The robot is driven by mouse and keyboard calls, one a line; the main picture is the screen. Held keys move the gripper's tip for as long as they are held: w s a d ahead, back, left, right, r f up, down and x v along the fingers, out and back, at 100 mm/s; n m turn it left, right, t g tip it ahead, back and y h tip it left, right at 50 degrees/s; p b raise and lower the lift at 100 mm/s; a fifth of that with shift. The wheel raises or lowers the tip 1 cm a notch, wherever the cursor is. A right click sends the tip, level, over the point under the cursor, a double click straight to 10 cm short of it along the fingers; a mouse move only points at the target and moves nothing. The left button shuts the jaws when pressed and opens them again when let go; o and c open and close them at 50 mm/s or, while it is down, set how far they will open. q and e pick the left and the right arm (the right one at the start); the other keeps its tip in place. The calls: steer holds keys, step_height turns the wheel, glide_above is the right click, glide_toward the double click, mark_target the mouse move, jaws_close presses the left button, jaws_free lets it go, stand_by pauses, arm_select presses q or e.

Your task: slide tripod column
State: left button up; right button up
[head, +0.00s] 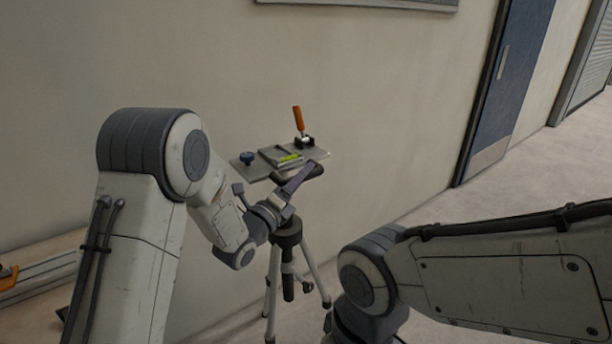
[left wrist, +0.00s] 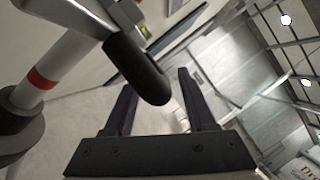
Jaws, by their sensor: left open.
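A tripod (head: 289,256) with pale legs stands in front of the wall, with a tilted grey plate (head: 246,171) on top. In the left wrist view, its pale column (left wrist: 63,62) has a red band (left wrist: 42,79) and enters a black collar (left wrist: 18,122). A black rounded handle (left wrist: 140,68) sticks out from under the plate; it also shows in the head view (head: 316,171). My left gripper (head: 307,170) is open beside the column. Its two dark fingers (left wrist: 153,80) point towards the handle, which overlaps the gap between them; contact cannot be told. My right gripper is out of view.
The plate carries an orange-handled lever (head: 299,119), a blue knob (head: 248,158) and a yellow-green level (head: 290,158). A wall stands close behind the tripod. A bench (head: 42,275) is at the lower left. Open floor lies to the right, towards a blue door (head: 507,80).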

arm_select(q)
jaws_close()
stand_by(1.4)
